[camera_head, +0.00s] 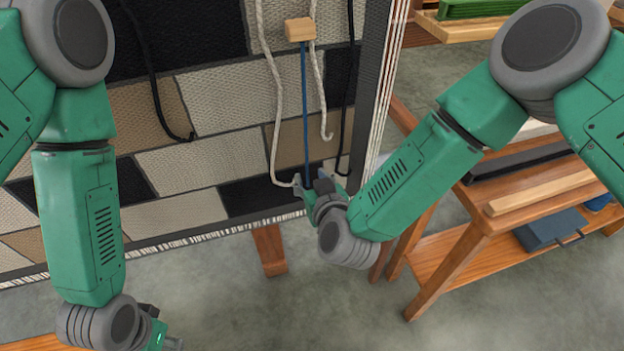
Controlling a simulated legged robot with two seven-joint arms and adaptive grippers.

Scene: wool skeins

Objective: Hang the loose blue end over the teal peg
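A thin blue cord (306,105) hangs straight down from a light wooden block (299,30) in front of the woven panel. Its lower end is at my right gripper (311,179), whose fingers show on either side of it. I cannot tell whether they touch or grip the cord. My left gripper (163,327) is low at the bottom left, far from the cord, partly cut off by the frame edge. Its fingers look apart and nothing shows between them. I cannot make out a teal peg in this view.
Cream cords (272,95) hang left and right of the blue cord, one with its curled end close to my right gripper. Black cords (153,70) hang further out. A wooden shelf stand (450,265) is at the right. Grey floor (250,315) lies open below.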

